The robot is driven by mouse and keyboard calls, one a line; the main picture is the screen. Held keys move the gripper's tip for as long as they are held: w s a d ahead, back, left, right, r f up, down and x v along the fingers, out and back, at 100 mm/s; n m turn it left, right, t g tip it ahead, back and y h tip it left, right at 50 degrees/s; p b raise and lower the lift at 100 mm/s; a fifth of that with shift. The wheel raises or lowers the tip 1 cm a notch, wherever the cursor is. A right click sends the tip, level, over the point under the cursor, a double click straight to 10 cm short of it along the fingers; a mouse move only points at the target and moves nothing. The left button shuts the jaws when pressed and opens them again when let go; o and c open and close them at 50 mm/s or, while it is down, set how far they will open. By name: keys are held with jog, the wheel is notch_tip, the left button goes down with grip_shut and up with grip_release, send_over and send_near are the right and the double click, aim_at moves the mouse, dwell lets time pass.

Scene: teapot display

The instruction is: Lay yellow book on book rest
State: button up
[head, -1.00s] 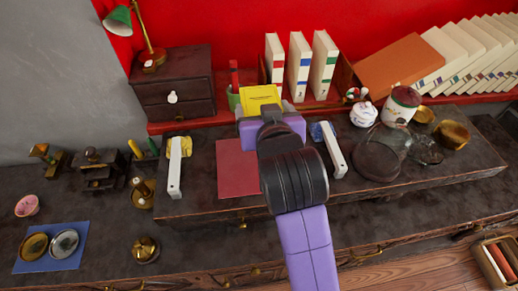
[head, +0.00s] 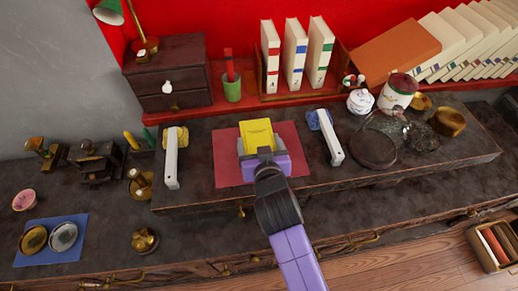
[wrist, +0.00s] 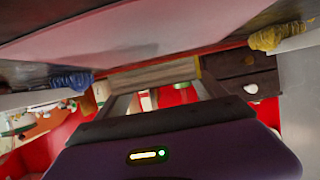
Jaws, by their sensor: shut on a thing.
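The yellow book (head: 257,134) is in my gripper (head: 264,156), which is shut on its near end. In the head view the book appears over the flat red panel (head: 228,172), likely the book rest, on the dark raised desk top. The panel's middle is hidden by the book and gripper. I cannot tell whether the book touches the panel. In the wrist view the book's pale page edge (wrist: 152,76) lies between the fingers, close beneath a broad surface that fills the top of the picture.
White-handled tools with yellow (head: 171,165) and blue (head: 328,140) ends lie left and right of the panel. A glass dome (head: 383,124) and lidded jars stand further right. A green cup (head: 232,88) and upright books (head: 295,55) stand on the red shelf behind.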

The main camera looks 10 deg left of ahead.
jog(key=shift+f, duration=1.6)
jog(key=shift+f, duration=0.1)
jog(key=o, duration=1.5)
jog(key=shift+f, duration=0.1)
jog(key=shift+c, duration=0.2)
jog(key=shift+r, duration=0.25)
jog(key=shift+s+d, duration=0.1)
jog(key=shift+s, duration=0.25)
jog(key=b+v, duration=0.1)
jog(key=v, duration=1)
jog(key=shift+s+r, duration=0.1)
jog(key=shift+r, duration=0.05)
